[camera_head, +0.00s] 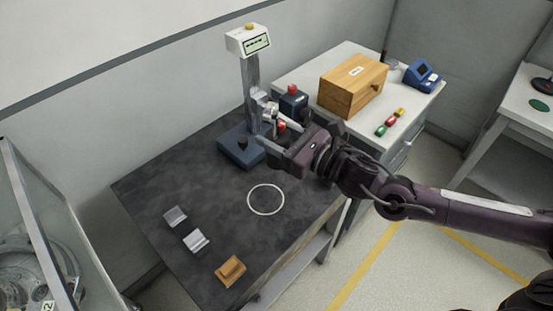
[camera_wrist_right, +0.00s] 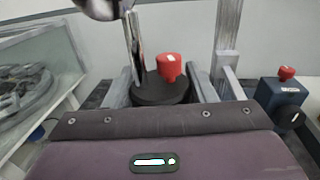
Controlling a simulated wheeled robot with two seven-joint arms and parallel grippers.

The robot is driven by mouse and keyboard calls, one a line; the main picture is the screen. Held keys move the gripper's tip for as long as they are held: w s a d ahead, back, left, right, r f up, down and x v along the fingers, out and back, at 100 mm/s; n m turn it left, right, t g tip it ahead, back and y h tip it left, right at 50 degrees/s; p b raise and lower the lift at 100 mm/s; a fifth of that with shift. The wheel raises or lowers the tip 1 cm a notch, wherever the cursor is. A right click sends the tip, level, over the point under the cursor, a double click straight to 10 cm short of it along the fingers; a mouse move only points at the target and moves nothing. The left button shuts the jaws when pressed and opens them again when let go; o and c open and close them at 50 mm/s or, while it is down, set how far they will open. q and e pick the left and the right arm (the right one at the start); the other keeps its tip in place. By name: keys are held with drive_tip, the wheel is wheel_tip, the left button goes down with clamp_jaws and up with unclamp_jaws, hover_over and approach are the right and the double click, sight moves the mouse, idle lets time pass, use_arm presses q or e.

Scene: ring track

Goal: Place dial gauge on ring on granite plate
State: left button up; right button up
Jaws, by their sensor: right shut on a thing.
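The dial gauge has a black round base (camera_wrist_right: 160,92), a red knob and a silver post in the right wrist view. In the head view its red knob (camera_head: 281,127) shows beside my right gripper (camera_head: 284,138). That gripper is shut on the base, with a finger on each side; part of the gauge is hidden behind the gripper. The granite plate (camera_head: 225,190) is a dark slab. A thin white ring (camera_head: 266,199) is marked on it, empty, in front of and below the gripper in the picture. My left gripper is not in view.
A measuring stand (camera_head: 251,85) with a blue base is close behind the gripper. A blue box with a red knob (camera_head: 293,104) is beside it. Two metal blocks (camera_head: 196,240) and a wooden block (camera_head: 230,270) lie on the plate. A wooden case (camera_head: 352,88) stands on the white bench.

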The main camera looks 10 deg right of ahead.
sight(276, 161)
wheel_tip(276, 161, up, 6)
drive_tip(key=shift+f+b, duration=0.1)
drive_tip(key=shift+b, duration=0.25)
wheel_tip(276, 161, down, 14)
drive_tip(key=p, duration=0.2)
drive_tip(key=shift+f+p, duration=0.2)
drive_tip(key=shift+p, duration=0.15)
wheel_tip(276, 161, down, 4)
drive_tip(key=shift+f+p, duration=0.25)
drive_tip(key=shift+p, duration=0.15)
drive_tip(key=shift+w+f, duration=0.1)
drive_tip(key=shift+f, duration=0.3)
drive_tip(key=shift+f, duration=0.1)
